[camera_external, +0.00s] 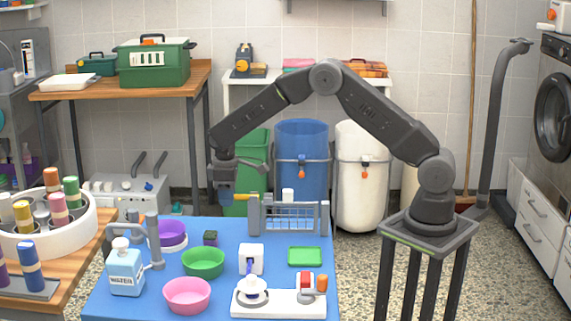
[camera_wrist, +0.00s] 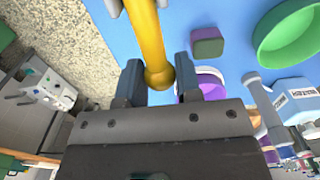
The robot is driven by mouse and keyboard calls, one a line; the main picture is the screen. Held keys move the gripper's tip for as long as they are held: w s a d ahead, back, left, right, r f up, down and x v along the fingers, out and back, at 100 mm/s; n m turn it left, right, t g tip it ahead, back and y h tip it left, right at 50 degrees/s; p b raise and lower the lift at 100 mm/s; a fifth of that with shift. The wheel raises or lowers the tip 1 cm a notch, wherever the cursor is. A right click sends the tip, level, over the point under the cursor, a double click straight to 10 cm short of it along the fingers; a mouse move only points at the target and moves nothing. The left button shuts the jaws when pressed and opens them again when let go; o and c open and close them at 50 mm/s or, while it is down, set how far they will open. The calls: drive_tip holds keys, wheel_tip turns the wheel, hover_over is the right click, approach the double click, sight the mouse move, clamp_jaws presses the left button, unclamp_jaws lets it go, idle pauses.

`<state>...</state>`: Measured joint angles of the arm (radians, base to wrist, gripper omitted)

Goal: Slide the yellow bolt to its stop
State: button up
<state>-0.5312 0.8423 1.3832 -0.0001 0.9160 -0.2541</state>
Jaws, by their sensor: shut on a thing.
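The yellow bolt (camera_wrist: 148,35) is a rod with a round knob at its near end. In the wrist view the knob sits between the two fingers of my gripper (camera_wrist: 159,78), which is shut on it. In the external view my gripper (camera_external: 226,197) is at the left of a small grey gate with bars (camera_external: 290,216). A short piece of the yellow bolt (camera_external: 241,196) shows between my gripper and the gate's left post. The far end of the bolt is hidden at the post.
A green tray (camera_external: 304,256) lies in front of the gate. Bins stand behind.

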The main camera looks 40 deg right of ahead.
drive_tip(key=shift+d, duration=0.1)
drive_tip(key=shift+s+d, duration=1.1)
drive_tip(key=shift+s, duration=0.05)
drive_tip(key=o, duration=1.3)
drive_tip(key=shift+r, duration=0.1)
drive_tip(key=shift+r, duration=4.95)
